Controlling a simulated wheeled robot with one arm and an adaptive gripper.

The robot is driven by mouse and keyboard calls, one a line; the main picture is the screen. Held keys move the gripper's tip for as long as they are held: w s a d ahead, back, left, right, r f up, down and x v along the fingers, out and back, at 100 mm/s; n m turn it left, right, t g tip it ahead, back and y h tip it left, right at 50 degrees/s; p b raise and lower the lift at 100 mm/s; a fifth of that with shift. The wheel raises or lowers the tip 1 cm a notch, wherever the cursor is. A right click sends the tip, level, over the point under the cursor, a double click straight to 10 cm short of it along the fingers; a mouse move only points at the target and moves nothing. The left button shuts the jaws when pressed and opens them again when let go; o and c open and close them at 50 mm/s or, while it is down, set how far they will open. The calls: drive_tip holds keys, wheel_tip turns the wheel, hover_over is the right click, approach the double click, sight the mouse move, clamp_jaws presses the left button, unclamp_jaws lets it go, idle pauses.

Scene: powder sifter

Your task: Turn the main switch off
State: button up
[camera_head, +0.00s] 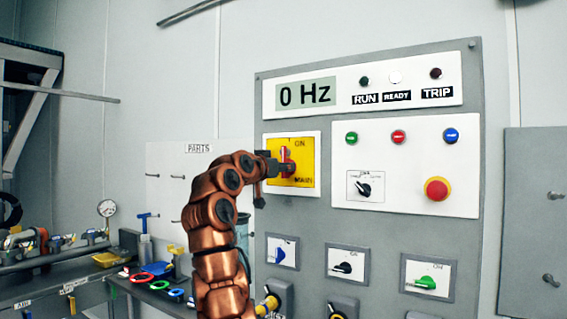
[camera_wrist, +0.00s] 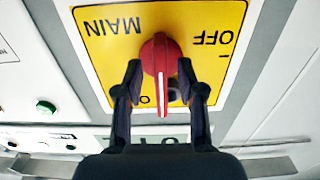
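The main switch is a red rotary handle (camera_head: 286,157) on a yellow plate (camera_head: 308,170) on the grey panel. The handle stands upright, toward the ON label. In the wrist view, which is upside down, the red handle (camera_wrist: 160,55) has its white line pointing down, and the yellow plate (camera_wrist: 105,18) shows MAIN and OFF; ON is mostly hidden. My gripper (camera_head: 279,168) is at the switch. In the wrist view its open fingers (camera_wrist: 161,78) are on either side of the handle, with gaps visible; contact at the tips cannot be told.
The display (camera_head: 305,94) reads 0 Hz. A red emergency button (camera_head: 437,188) and a small black selector (camera_head: 364,189) are to the right. Several rotary switches sit below, including a blue one (camera_head: 281,252). A workbench (camera_head: 40,296) with tools stands at the left.

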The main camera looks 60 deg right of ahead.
drive_tip(key=shift+d, duration=0.25)
clamp_jaws()
drive_tip(key=shift+d, duration=0.1)
